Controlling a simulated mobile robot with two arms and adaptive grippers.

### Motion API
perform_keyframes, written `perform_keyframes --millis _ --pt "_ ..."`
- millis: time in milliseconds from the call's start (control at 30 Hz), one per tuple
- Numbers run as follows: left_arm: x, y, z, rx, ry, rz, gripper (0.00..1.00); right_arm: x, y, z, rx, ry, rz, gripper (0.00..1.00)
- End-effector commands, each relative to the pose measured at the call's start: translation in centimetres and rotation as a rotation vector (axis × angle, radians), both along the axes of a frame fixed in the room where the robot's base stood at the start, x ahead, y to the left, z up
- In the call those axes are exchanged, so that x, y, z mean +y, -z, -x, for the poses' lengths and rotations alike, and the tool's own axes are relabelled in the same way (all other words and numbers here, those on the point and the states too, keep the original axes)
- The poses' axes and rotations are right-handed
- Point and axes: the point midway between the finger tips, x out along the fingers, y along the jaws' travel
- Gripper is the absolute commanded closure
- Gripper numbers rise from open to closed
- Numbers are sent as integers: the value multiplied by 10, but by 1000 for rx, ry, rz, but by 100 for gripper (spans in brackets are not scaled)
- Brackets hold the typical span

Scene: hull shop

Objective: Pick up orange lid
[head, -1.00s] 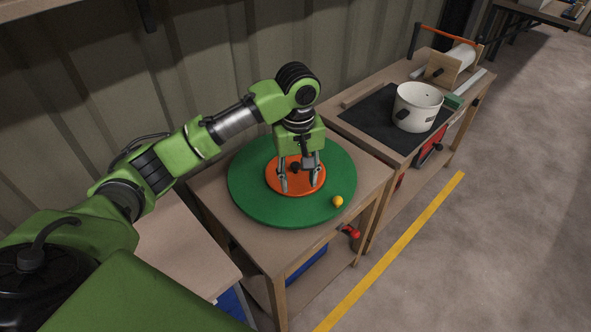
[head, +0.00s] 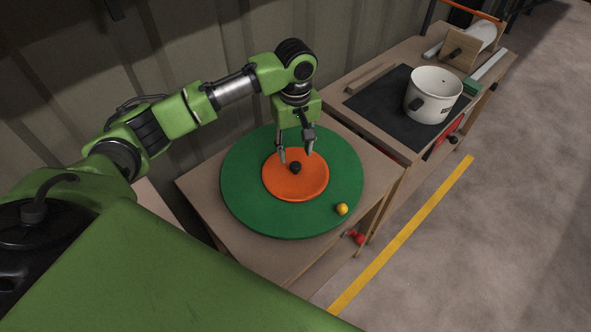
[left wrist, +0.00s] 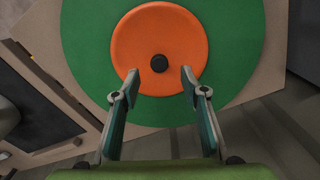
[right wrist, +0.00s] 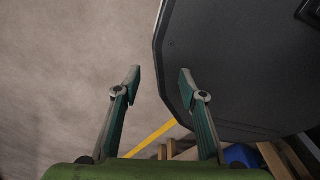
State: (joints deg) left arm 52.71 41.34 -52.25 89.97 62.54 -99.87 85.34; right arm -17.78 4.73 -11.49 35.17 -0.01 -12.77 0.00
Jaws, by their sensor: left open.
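The orange lid (head: 311,186) lies flat on a round green turntable-like disc (head: 240,196) on a wooden table. Its black knob (head: 295,168) stands in the middle. My left gripper (head: 296,155) is open and empty, pointing down over the lid. In the left wrist view, the lid (left wrist: 160,30) fills the upper middle, and the knob (left wrist: 160,63) lies just beyond and between the two spread fingertips (left wrist: 160,75). The fingers do not grip the knob. My right gripper (right wrist: 159,80) shows only in its wrist view, open and empty over the floor.
A yellow ball (head: 341,209) sits at the disc's front right edge. A white pot (head: 432,98) stands on a black mat (head: 385,112) on the neighbouring bench. A corrugated wall (head: 190,60) rises behind. The floor (head: 500,230) to the right is clear.

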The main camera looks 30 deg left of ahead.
Motion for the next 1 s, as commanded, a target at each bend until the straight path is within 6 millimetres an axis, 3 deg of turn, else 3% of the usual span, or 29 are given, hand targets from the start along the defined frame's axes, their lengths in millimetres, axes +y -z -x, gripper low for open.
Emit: perform_keyframes --millis 167,400,600,867,1000 --pt "0 18 0 1 0 -1 60 -4 0 4 5 -1 5 62" --pt "1 44 -1 2 0 -2 60 -1 -4 -20 -30 -1 1 62" --pt "1 69 -1 0 2 0 60 3 -4 -21 -32 2 -5 62" --pt "1 72 -1 -1 2 0 60 9 -3 -14 -21 4 -11 62" --pt "1 72 -1 -1 2 0 94 8 -3 -11 -16 4 -11 62"
